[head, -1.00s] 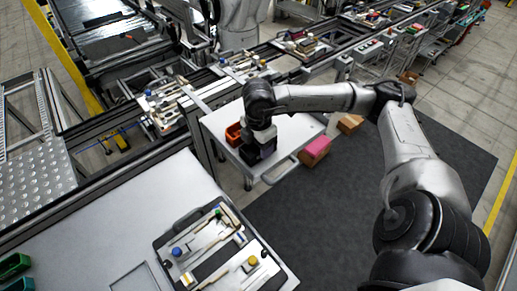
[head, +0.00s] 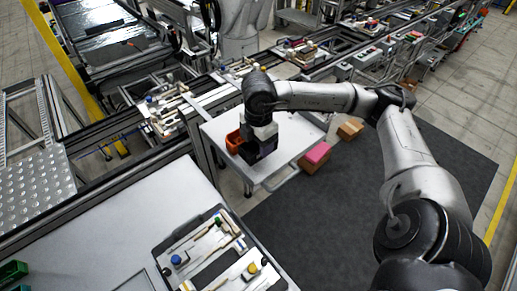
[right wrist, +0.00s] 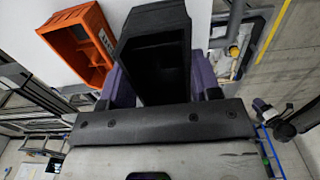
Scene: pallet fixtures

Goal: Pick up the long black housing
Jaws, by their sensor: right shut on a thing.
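The long black housing (right wrist: 155,48) fills the upper middle of the right wrist view, a dark, hollow box shape with an open end. My right gripper (right wrist: 162,84) is shut on it, with purple fingers on both sides. In the head view my right gripper (head: 262,148) is over the white cart top, with the dark housing mostly hidden beneath the wrist. I cannot tell how far the housing is above the surface. My left gripper is in neither view.
An orange bin (head: 234,142) stands close left of the gripper, and the wrist view shows it too (right wrist: 80,45). The white cart (head: 290,135) has free room to the right. Pink-topped (head: 315,155) and brown boxes (head: 350,129) sit beside it.

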